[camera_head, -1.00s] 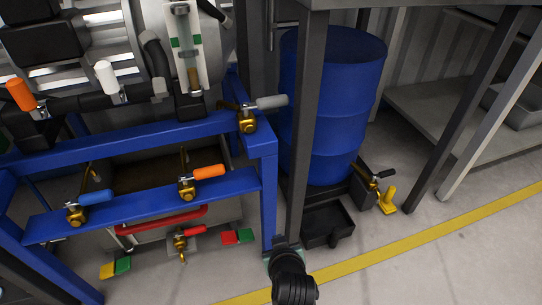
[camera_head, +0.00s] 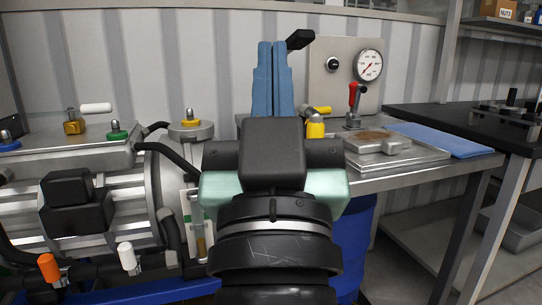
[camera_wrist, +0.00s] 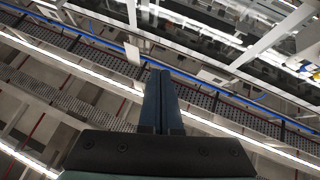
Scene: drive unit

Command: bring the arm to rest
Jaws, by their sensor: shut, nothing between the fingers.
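My gripper (camera_head: 272,48) stands upright in the middle of the head view, its two blue fingers pressed together and pointing up. Nothing shows between the fingers. The wrist view also shows the shut fingers (camera_wrist: 160,75), with the ceiling beams, pipes and lamps beyond them. My black and pale green wrist is below the fingers and hides part of the drive unit and the bench behind it.
The grey drive unit (camera_head: 85,170) with coloured valve handles is at left. A metal bench (camera_head: 440,165) holds a gauge panel (camera_head: 345,85), a red-handled lever (camera_head: 353,100) and a blue mat (camera_head: 440,140). A dark table (camera_head: 430,115) is at right, a blue barrel (camera_head: 353,235) below.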

